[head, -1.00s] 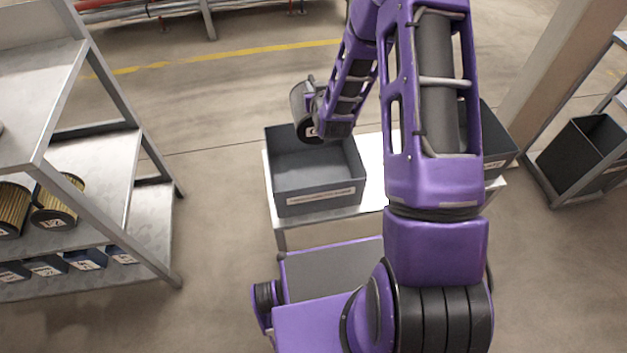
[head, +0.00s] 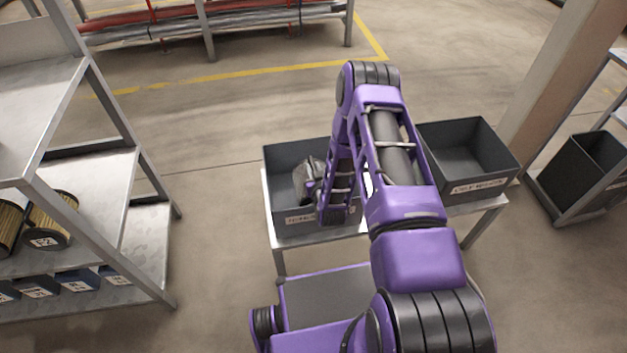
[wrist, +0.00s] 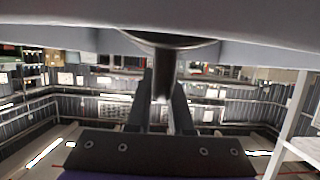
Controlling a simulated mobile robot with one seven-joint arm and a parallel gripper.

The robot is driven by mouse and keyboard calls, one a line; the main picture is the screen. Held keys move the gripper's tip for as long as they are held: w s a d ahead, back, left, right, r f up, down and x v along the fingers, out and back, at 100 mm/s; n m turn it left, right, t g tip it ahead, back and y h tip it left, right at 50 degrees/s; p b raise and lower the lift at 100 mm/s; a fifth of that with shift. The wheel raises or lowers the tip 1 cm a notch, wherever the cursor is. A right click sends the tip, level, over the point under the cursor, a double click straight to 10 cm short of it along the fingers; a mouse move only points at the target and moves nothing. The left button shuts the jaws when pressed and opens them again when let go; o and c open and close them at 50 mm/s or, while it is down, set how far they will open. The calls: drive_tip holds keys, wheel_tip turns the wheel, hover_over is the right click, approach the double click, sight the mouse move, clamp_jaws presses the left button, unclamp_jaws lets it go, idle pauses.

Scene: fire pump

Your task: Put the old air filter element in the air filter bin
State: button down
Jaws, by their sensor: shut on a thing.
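The old air filter element (head: 307,172) is a dull grey, rounded piece, partly hidden by my arm in the head view. It appears over the opening of the left dark grey bin (head: 290,223), whose front label is partly covered. I cannot tell whether it is above or below the rim. My gripper (wrist: 164,100) is shut on a dark stub under the grey piece in the wrist view. In the head view my gripper (head: 313,188) is mostly hidden by its own arm links.
A second dark bin (head: 465,150) stands on the right of the same low metal table (head: 350,232). A metal shelf (head: 85,190) with yellow filters (head: 50,220) and small boxes is at left. Another dark bin (head: 580,175) and a pillar (head: 575,80) are at right.

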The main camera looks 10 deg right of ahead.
drive_tip(key=shift+f+b, duration=0.35)
drive_tip(key=shift+f, duration=1.65)
drive_tip(key=c, duration=0.8)
unclamp_jaws()
drive_tip(key=shift+s+r, duration=0.2)
drive_tip(key=p+v, duration=0.1)
drive_tip(key=v, duration=1)
drive_tip(key=shift+s+p, duration=0.3)
drive_tip(key=shift+p, duration=0.05)
